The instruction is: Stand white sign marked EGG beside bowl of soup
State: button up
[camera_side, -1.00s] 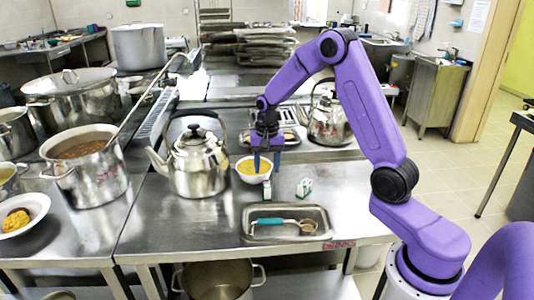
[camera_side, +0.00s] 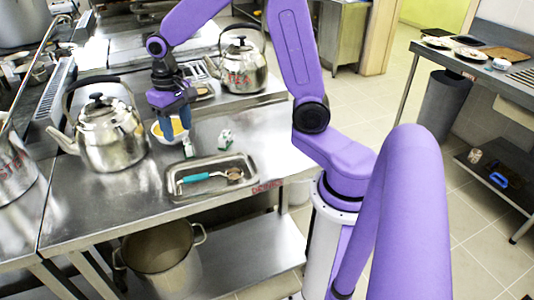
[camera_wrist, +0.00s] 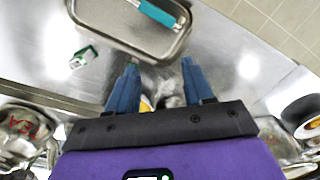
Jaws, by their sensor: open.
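My gripper (camera_side: 178,122) is open, fingers pointing down, at the bowl of soup (camera_side: 157,132), which they partly hide in the side view. A small white sign (camera_side: 188,148) stands upright on the steel counter just below and in front of the fingertips. A second small white sign with green (camera_side: 225,139) stands to its right; it also shows in the wrist view (camera_wrist: 84,57), left of the fingers. I cannot read the lettering on either sign. In the wrist view, my gripper (camera_wrist: 158,72) has its fingers apart, with a pale, unclear shape and some yellow soup (camera_wrist: 146,103) between them.
A steel tray (camera_side: 215,164) holding a teal-handled scoop (camera_side: 205,177) lies in front of the signs. A steel kettle (camera_side: 106,135) stands left of the bowl, and another kettle (camera_side: 243,68) behind. The counter right of the second sign is clear.

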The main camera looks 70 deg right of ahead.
jog(key=s+a+n, duration=0.2)
jog(key=s+n, duration=0.5)
jog(key=s, duration=0.6)
jog(key=s+a+r+n, duration=0.1)
jog(key=s+a+n, duration=0.1)
jog(key=s+n, duration=0.5)
jog(key=s, duration=0.5)
jog(key=shift+s+a+n, duration=0.15)
jog(key=shift+s+n, duration=0.2)
jog(key=shift+n, duration=0.05)
jog(key=shift+r, duration=0.15)
